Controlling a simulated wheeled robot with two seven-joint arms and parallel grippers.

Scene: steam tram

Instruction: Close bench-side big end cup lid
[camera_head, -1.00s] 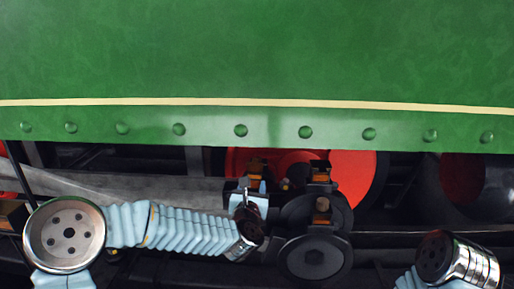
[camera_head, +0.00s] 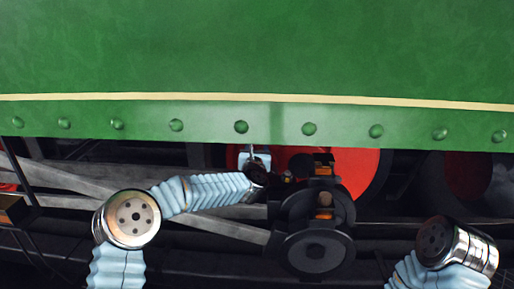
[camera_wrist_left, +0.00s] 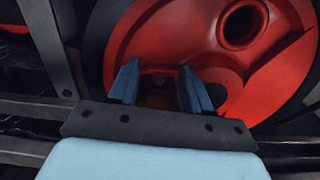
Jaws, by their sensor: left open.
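My left gripper (camera_head: 254,163) is in front of the red wheel in the head view, left of the dark round rod end. In the left wrist view, its two blue fingers (camera_wrist_left: 160,72) are apart, with a small dark brown and brass-coloured part (camera_wrist_left: 158,99) seen between them. I cannot tell whether they touch it. In the head view, my left wrist hides what is behind it. Two brass-coloured cup parts, an upper one (camera_head: 324,169) and a lower one (camera_head: 324,200), sit on dark blocks to the right. I cannot tell which lid is the bench-side one, or its angle. My right gripper is out of view.
A green riveted panel (camera_head: 240,60) spans the top. The red wheel (camera_head: 358,165) stands behind, and also fills much of the left wrist view (camera_wrist_left: 190,40). Grey rods (camera_head: 90,190) run at left, and a dark round rod end (camera_head: 314,252) is low at centre.

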